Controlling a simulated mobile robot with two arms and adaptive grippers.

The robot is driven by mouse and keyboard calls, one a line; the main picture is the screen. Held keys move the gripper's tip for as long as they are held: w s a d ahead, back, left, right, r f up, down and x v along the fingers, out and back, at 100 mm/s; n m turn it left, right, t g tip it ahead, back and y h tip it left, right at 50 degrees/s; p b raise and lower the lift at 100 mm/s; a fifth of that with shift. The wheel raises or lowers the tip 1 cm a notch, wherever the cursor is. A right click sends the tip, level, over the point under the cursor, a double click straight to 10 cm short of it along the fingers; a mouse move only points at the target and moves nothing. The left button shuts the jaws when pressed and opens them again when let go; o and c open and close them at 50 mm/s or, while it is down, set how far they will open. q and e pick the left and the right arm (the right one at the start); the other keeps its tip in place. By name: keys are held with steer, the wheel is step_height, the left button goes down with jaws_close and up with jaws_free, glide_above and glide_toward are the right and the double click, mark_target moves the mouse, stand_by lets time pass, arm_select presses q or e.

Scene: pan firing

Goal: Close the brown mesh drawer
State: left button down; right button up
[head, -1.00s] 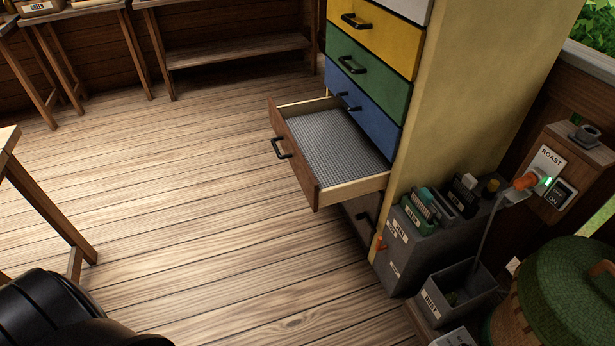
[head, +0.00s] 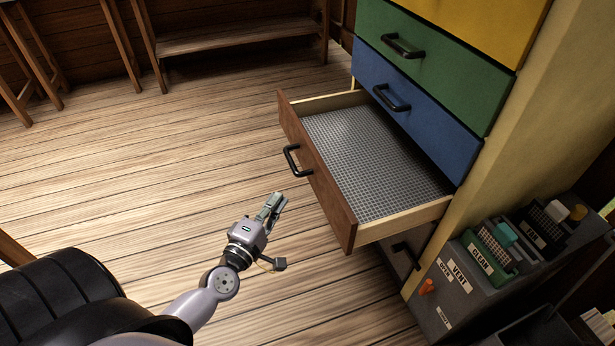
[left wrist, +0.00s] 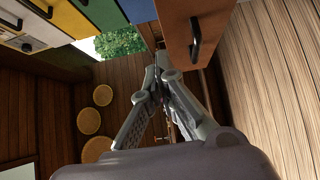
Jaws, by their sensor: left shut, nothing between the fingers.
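The brown mesh drawer (head: 318,176) is pulled out of the cabinet, with a grey mesh bottom and a black handle (head: 292,161) on its brown front. My left gripper (head: 273,204) is shut and empty. In the head view it appears just left of the drawer front, below the handle, apart from it. My right gripper is not in view.
Blue (head: 415,118) and green (head: 425,60) drawers above are shut. A grey box (head: 462,290) with labelled holders stands right of the cabinet. The wooden floor (head: 180,190) left of the drawer is clear. A low wooden bench (head: 235,38) stands at the back.

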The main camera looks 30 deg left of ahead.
arm_select(q)
steer(key=w+d+p, duration=0.1)
steer(key=w+d, duration=0.1)
steer(key=w, duration=1)
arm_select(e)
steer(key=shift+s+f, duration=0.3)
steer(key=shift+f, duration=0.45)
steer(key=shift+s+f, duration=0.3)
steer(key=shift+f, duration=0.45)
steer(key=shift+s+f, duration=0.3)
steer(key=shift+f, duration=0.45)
arm_select(q)
steer(key=shift+w, duration=0.1)
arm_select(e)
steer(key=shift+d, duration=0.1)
